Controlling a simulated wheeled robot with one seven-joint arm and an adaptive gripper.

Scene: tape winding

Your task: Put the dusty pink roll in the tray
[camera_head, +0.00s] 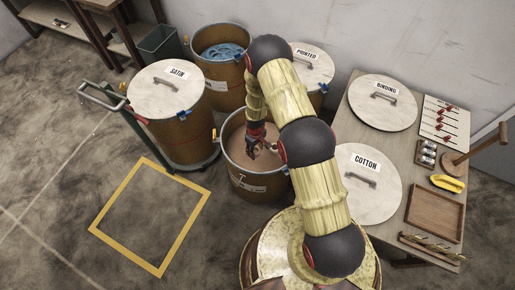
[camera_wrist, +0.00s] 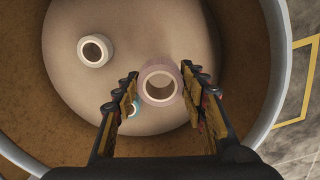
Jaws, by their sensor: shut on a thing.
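The dusty pink roll (camera_wrist: 160,67) is in the middle of the wrist view, its round hole facing the camera. My gripper (camera_wrist: 160,86) is shut on it, with one finger on each side. In the head view my gripper (camera_head: 257,150) reaches down inside the open brown drum (camera_head: 268,186). The roll cannot be made out clearly there. The tray (camera_head: 435,213) is a shallow brown wooden one, empty, on the table at the right.
A white roll (camera_wrist: 95,50) and a small teal roll (camera_wrist: 134,108), partly behind my left finger, lie on the drum's pale floor. The drum's rim (camera_wrist: 272,60) surrounds my gripper. The BINDING lid (camera_head: 383,103) and COTTON lid (camera_head: 366,184) lie on the table, near a yellow object (camera_head: 447,184).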

